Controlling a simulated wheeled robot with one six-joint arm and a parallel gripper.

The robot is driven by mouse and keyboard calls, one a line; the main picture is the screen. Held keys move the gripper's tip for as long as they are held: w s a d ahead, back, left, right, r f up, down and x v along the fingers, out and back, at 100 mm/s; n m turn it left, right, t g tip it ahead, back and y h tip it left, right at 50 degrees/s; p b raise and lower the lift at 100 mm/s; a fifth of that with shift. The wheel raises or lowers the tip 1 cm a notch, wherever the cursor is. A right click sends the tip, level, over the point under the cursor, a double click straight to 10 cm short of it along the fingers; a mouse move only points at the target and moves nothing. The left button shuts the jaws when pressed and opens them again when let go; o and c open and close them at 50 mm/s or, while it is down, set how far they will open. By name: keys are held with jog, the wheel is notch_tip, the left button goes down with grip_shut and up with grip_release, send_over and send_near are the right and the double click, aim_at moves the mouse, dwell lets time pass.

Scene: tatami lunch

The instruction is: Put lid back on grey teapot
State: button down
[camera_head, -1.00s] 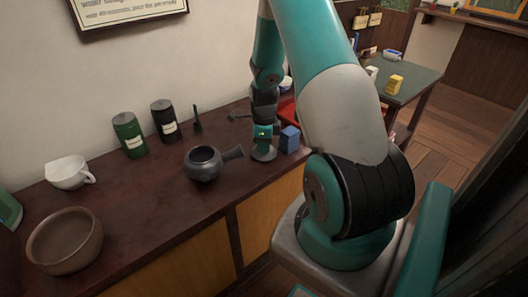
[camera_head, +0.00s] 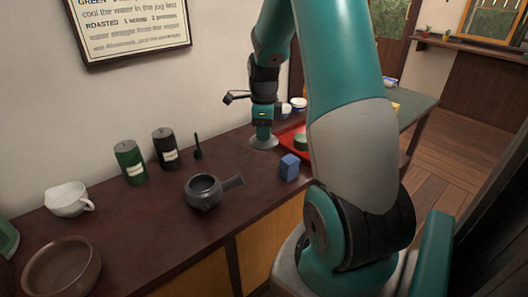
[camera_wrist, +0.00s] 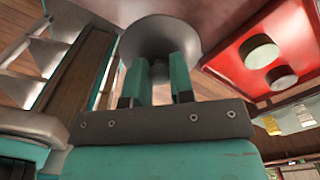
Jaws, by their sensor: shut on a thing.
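The grey teapot (camera_head: 202,192) stands on the dark counter with its top open and its side handle pointing right. My gripper (camera_head: 263,131) is shut on the grey lid (camera_head: 264,143), a round disc held with its flat side down. The lid is above the counter, behind and to the right of the teapot and apart from it. In the wrist view, my gripper's fingers (camera_wrist: 159,72) close on the knob of the lid (camera_wrist: 160,35).
A blue box (camera_head: 289,168) stands right of the teapot. A red tray (camera_head: 284,137) with a green round thing is behind it. A green canister (camera_head: 130,162) and a black canister (camera_head: 165,148) stand by the wall. A white cup (camera_head: 68,199) and brown bowl (camera_head: 62,268) are left.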

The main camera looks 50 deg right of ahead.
notch_tip(320, 180, up, 4)
jog(key=shift+w+a+r, duration=0.1)
jog(key=shift+w+r, duration=0.05)
jog(key=w+a+p, duration=0.2)
jog(key=p, duration=0.1)
jog(key=shift+w+a+r+n, duration=0.2)
jog(key=shift+w+a+n, duration=0.1)
jog(key=shift+n, duration=0.1)
jog(key=w+a+f+n+p, duration=0.2)
jog(key=w+a+p, duration=0.15)
jog(key=a, duration=0.35)
jog(key=w+a+f+n+p, duration=0.1)
jog(key=w+a+f+p, duration=0.2)
jog(key=a, duration=0.4)
notch_tip(320, 180, down, 6)
jog(key=b, duration=0.3)
jog(key=shift+s+f+b, duration=0.15)
jog(key=shift+b, duration=0.2)
jog(key=shift+f+p, duration=0.1)
jog(key=shift+p, duration=0.2)
dwell(1.0)
